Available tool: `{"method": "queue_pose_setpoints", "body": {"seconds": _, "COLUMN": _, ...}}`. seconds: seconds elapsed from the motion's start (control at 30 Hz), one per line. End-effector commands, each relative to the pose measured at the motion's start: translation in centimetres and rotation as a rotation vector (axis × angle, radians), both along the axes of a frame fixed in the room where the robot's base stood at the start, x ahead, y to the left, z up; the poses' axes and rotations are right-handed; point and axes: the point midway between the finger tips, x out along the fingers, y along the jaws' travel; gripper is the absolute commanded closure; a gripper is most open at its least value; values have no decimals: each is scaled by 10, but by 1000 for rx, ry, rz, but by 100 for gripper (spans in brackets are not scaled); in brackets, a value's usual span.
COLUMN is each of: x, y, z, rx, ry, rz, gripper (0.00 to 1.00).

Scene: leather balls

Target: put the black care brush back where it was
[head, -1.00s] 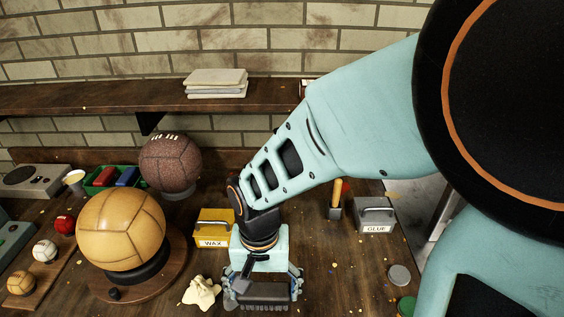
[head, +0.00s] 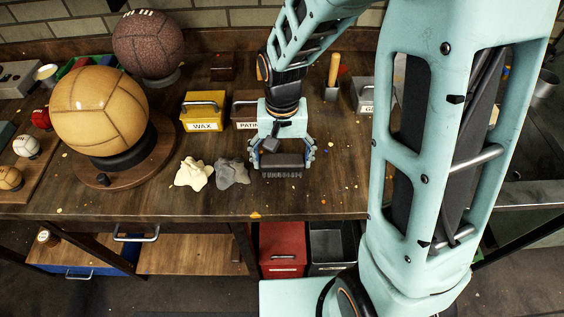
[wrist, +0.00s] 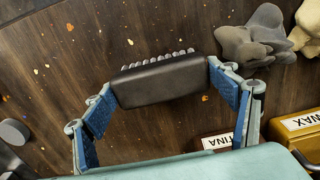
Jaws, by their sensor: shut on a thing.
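The black care brush (head: 283,161) is held between the fingers of my gripper (head: 284,153), over the front middle of the bench, right of the grey cloth. In the wrist view the brush (wrist: 161,80) lies crosswise between the two blue-padded fingers of my gripper (wrist: 165,95), with its bristle row on the far side. I cannot tell whether the bristles touch the bench top. The bench top (head: 335,190) around it is bare wood with small scraps.
A grey cloth (head: 232,173) and a cream cloth (head: 193,174) lie left of the brush. Behind stand a yellow WAX box (head: 204,108), a PATINA box (head: 246,110) and a wooden-handled tool (head: 333,72). A tan ball (head: 99,108) sits on a stand at left. Bench is clear to the brush's right.

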Motion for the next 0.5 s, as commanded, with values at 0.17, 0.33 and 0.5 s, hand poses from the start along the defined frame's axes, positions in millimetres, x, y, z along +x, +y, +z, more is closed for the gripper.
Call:
{"method": "queue_pose_setpoints", "body": {"seconds": 0.17, "x": 0, "y": 0, "z": -1, "rx": 0, "ry": -1, "rz": 0, "gripper": 40}}
{"method": "queue_pose_setpoints", "body": {"seconds": 0.33, "x": 0, "y": 0, "z": -4, "rx": 0, "ry": 0, "rz": 0, "gripper": 40}}
{"method": "queue_pose_setpoints", "body": {"seconds": 0.5, "x": 0, "y": 0, "z": -4, "rx": 0, "ry": 0, "rz": 0, "gripper": 9}}
